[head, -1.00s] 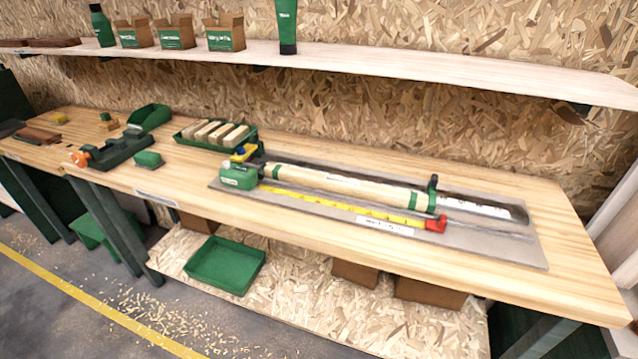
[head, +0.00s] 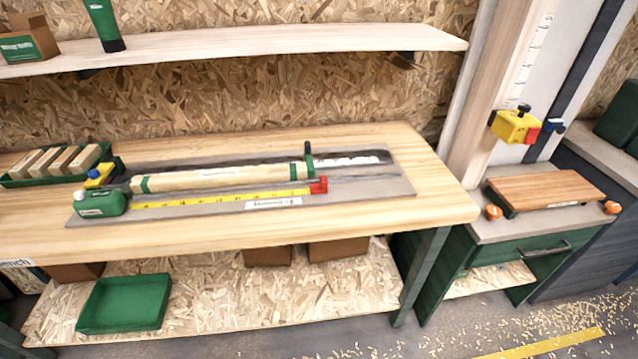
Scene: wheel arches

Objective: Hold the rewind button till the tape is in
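A green tape measure case (head: 101,203) sits at the left end of a grey mat (head: 385,186) on the workbench. Its yellow tape (head: 222,199) lies pulled out to the right along the mat. The tape ends at a red piece (head: 318,186). A yellow block with a blue top (head: 99,175) is just behind the case; I cannot tell whether it is the rewind button. A pale wooden roller with green bands (head: 222,177) lies behind the tape. Neither of my grippers is in view.
A green tray of wooden blocks (head: 62,165) stands at the bench's left. A side cabinet (head: 520,225) on the right carries a wooden board (head: 546,190). A yellow device (head: 515,126) hangs on the post. The bench's front strip (head: 300,226) is mostly clear.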

